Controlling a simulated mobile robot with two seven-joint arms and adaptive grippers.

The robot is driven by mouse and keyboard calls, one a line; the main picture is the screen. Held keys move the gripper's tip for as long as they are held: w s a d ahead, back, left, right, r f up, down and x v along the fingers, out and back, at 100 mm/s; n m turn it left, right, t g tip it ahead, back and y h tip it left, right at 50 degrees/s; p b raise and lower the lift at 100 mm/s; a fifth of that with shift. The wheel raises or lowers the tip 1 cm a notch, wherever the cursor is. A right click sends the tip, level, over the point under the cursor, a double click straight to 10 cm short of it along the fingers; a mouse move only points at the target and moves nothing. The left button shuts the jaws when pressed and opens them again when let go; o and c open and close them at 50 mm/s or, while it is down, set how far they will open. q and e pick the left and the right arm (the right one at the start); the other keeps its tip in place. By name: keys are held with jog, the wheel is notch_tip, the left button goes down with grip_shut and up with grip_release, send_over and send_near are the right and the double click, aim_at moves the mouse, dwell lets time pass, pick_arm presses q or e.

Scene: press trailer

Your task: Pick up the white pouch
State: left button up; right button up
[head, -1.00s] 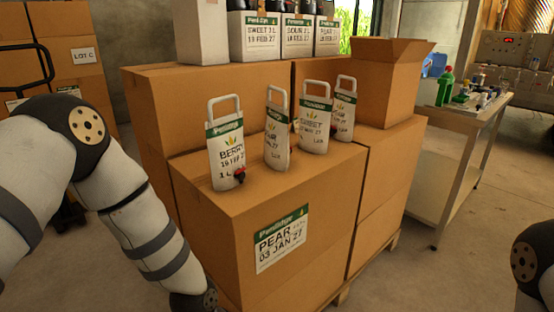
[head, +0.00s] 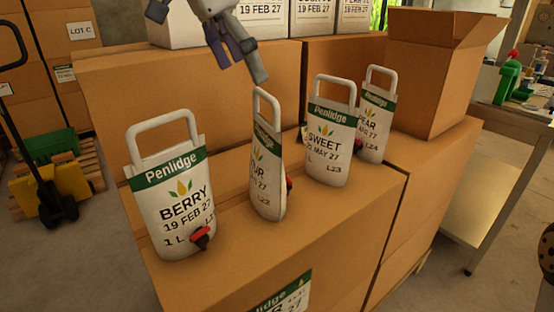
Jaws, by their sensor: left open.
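Several white pouches with green bands and loop handles stand in a row on a cardboard box (head: 240,262). The BERRY pouch (head: 178,215) is nearest, upright, with a red and black tap low on its front. A second pouch (head: 267,175), turned nearly edge-on, stands to its right. The SWEET pouch (head: 328,140) and the PEAR pouch (head: 375,115) stand farther right. My left gripper (head: 241,68) is open and empty, fingers pointing down, above and just left of the second pouch's handle in the picture. My right gripper is not in view.
A taller box (head: 185,100) behind the row carries white cartons (head: 310,20). An open-topped box (head: 440,70) stands at the back right. A pallet jack (head: 45,190) stands at left.

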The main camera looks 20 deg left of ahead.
aim_at(265, 120)
pick_arm(q)
jog(key=x, duration=0.7)
jog(key=s+x, duration=0.1)
jog(key=x, duration=0.2)
jog(key=shift+f, duration=0.45)
jog(key=c, duration=1.4)
jog(key=shift+w+r, duration=0.1)
jog(key=shift+r, duration=0.05)
jog(key=shift+c, duration=1.2)
jog(key=shift+r, duration=0.1)
